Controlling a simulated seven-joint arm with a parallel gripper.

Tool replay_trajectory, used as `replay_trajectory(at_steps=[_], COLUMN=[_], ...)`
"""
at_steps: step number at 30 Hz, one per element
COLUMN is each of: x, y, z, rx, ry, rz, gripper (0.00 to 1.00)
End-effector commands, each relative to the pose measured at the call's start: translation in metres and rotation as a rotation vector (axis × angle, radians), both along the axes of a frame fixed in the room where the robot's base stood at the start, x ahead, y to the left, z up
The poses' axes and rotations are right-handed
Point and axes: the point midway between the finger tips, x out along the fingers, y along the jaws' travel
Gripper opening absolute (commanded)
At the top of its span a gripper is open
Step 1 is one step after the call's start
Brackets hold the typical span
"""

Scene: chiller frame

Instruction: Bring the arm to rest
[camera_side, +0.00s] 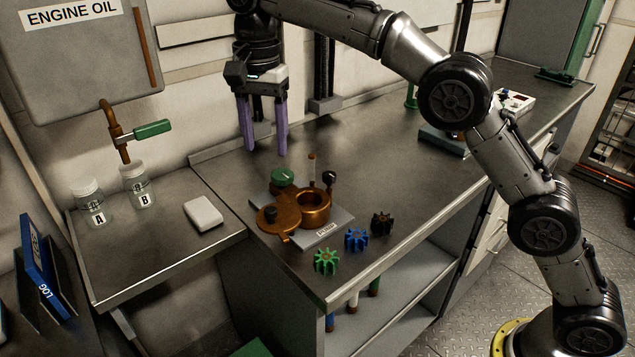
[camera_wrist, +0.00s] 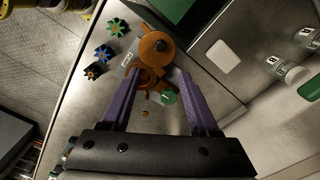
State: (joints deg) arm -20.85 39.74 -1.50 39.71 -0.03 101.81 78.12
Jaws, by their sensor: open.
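My gripper (camera_side: 265,152) is open and empty, its two purple fingers pointing down above the back of the metal bench (camera_side: 385,160). It is behind and left of a copper pot assembly (camera_side: 314,209) on a grey base plate, and apart from it. In the wrist view the open fingers (camera_wrist: 159,118) spread on both sides, with the copper pot (camera_wrist: 146,80) and its round copper lid (camera_wrist: 156,48) beyond them. The copper lid (camera_side: 279,218) lies beside the pot in the side view. My arm reaches in from the right, arched over the bench.
Green (camera_side: 326,261), blue (camera_side: 356,238) and black (camera_side: 382,222) gears lie along the bench's front. A lower shelf at left holds jars A (camera_side: 92,207) and B (camera_side: 138,190) and a white block (camera_side: 203,214). A tap with a green handle (camera_side: 152,129) is above. The bench middle is clear.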

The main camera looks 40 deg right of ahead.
Motion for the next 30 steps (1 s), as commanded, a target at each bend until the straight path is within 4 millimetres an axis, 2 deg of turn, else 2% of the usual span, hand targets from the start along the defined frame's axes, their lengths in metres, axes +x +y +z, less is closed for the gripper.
replay_trajectory(at_steps=[3,5,9,15,19,23,26,30], x=[-0.005,-0.016,-0.056,-0.119,-0.163,-0.208,-0.24,-0.281], y=[-0.017,-0.031,-0.069,-0.114,-0.138,-0.158,-0.169,-0.18], z=[0.037,0.059,0.101,0.129,0.131,0.119,0.101,0.065], rx=[0.024,0.032,0.044,0.049,0.04,0.02,-0.004,-0.046], ry=[-0.064,-0.092,-0.138,-0.212,-0.264,-0.316,-0.353,-0.396], rz=[-0.027,-0.046,-0.093,-0.062,0.0,0.088,0.171,0.304], gripper=[0.62,0.62,0.62,0.62,0.62,0.62,0.62,0.62])
